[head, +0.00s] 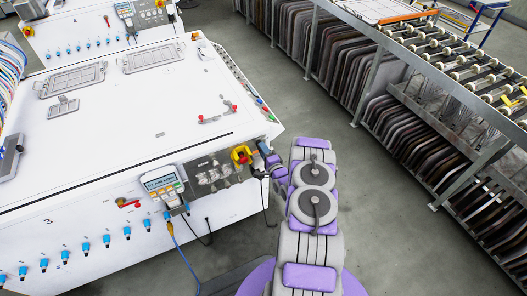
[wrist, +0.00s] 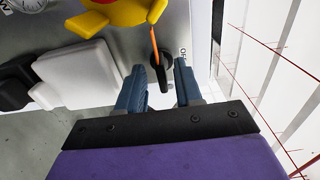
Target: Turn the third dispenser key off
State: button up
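The black key (wrist: 162,72) is a small rotary knob on the grey control panel, beside a partly readable printed label. In the wrist view its handle points down the picture, tilted slightly. My gripper (wrist: 159,70) is open, with one blue finger on each side of the key and gaps between fingers and handle. In the head view my gripper (head: 268,162) is at the right end of the panel on the white machine marked 3 (head: 110,150). The key is too small or hidden to make out there.
A yellow and red emergency stop (head: 241,154) is just left of my gripper; its yellow part (wrist: 118,12) shows above the key, with a thin orange piece between. A white block (wrist: 75,75) lies to the left. A roller rack (head: 440,60) stands right, across open floor.

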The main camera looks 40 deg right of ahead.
jog(key=shift+s+a, duration=0.1)
grip_shut()
dwell(0.5)
jog(key=shift+a+n+p, duration=0.1)
jog(key=shift+n+p, duration=4.35)
jog(key=shift+n, duration=4.45)
